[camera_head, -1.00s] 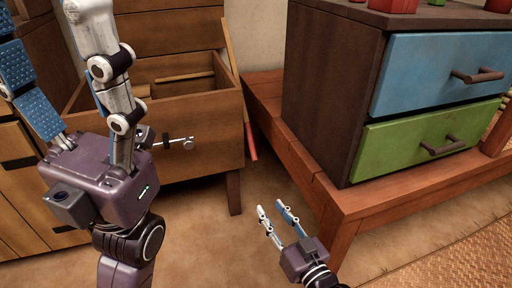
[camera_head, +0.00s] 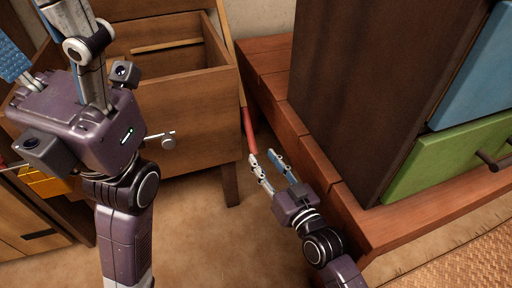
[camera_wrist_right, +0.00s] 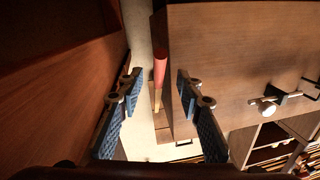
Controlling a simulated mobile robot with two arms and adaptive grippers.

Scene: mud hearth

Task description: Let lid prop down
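The lid prop (camera_head: 249,130) is a thin stick with a red lower end at the right side of the wooden chest (camera_head: 195,110). The chest stands open, its lid (camera_head: 165,12) raised at the back. My right gripper (camera_head: 262,158) is open and empty, its fingertips close to the red end. In the right wrist view the red end of the prop (camera_wrist_right: 160,68) shows between and beyond the two open fingers (camera_wrist_right: 157,80); I see no contact.
A low reddish wooden bench (camera_head: 345,205) runs close along my right gripper. A dark cabinet (camera_head: 345,90) with blue and green drawers stands on it. A metal knob (camera_head: 168,141) sticks out of the chest's front. The gap between chest and bench is narrow.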

